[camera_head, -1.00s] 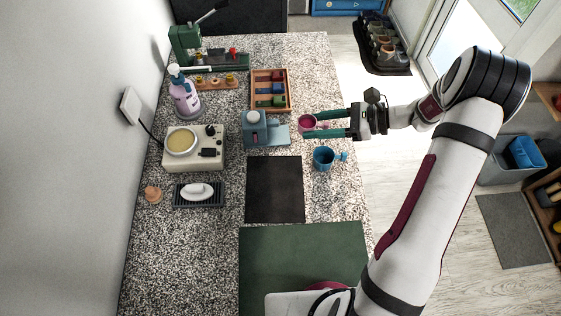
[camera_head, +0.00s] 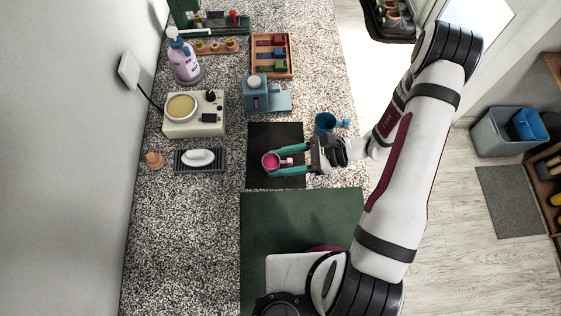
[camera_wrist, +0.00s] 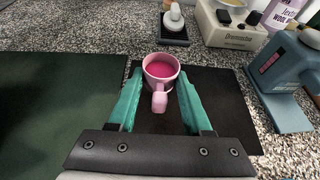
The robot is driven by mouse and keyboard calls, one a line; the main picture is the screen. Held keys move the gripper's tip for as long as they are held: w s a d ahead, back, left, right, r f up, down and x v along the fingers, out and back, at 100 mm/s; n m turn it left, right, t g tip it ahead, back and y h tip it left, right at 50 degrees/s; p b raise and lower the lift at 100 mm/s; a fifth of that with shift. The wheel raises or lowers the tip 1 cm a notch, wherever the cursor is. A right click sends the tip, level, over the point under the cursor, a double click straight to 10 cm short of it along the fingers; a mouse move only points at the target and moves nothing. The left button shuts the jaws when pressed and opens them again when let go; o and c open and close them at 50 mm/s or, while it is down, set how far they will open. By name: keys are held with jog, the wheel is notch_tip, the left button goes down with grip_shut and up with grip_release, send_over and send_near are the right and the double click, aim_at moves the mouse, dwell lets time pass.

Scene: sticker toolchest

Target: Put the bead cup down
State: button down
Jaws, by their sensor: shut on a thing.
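The bead cup is a small pink cup (camera_head: 267,167) with a deep magenta fill. My gripper (camera_head: 273,163) is shut on it, with the teal fingers on either side. In the wrist view the cup (camera_wrist: 161,84) is upright between the fingertips (camera_wrist: 158,78), its handle toward me. It is over the left part of the black mat (camera_head: 275,138); the mat also shows in the wrist view (camera_wrist: 222,115). I cannot tell whether the cup's base touches the mat.
A blue cup (camera_head: 324,124) stands right of the mat's far end. A blue-grey device (camera_head: 256,97) is beyond the mat. A soap dish (camera_head: 183,166) and a cream warmer (camera_head: 190,128) stand to the left.

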jog(key=shift+f, duration=1)
jog(key=shift+c, duration=1.7)
grip_release()
jog(key=shift+f, duration=0.1)
